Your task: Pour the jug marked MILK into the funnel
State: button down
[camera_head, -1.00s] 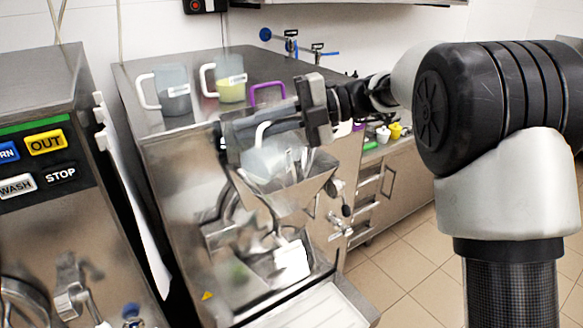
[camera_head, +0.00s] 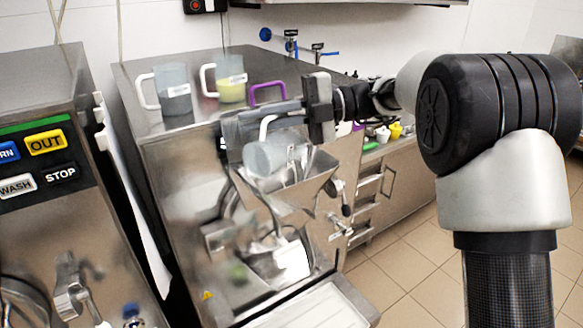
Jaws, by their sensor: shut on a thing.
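My gripper (camera_head: 268,116) is shut on a clear jug (camera_head: 262,158) with a white handle, over the funnel. The jug is tipped strongly over, with its body low in the mouth of the steel funnel (camera_head: 318,183). A label on it is too small to read. I cannot tell whether liquid is flowing from it. The funnel sits on the front of the steel batch freezer (camera_head: 175,205).
On the freezer top stand a jug with dark grey contents (camera_head: 174,92), a jug with yellow contents (camera_head: 230,80) and a purple-handled jug (camera_head: 266,93), partly hidden. A control-panel machine (camera_head: 40,170) stands at left. A counter with small coloured cups (camera_head: 394,131) is behind.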

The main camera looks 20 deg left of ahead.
jog(key=shift+w+d+r+m, duration=0.15)
jog(key=shift+w+r+m, duration=0.15)
jog(key=shift+w, duration=0.15)
dwell(0.6)
dwell(0.6)
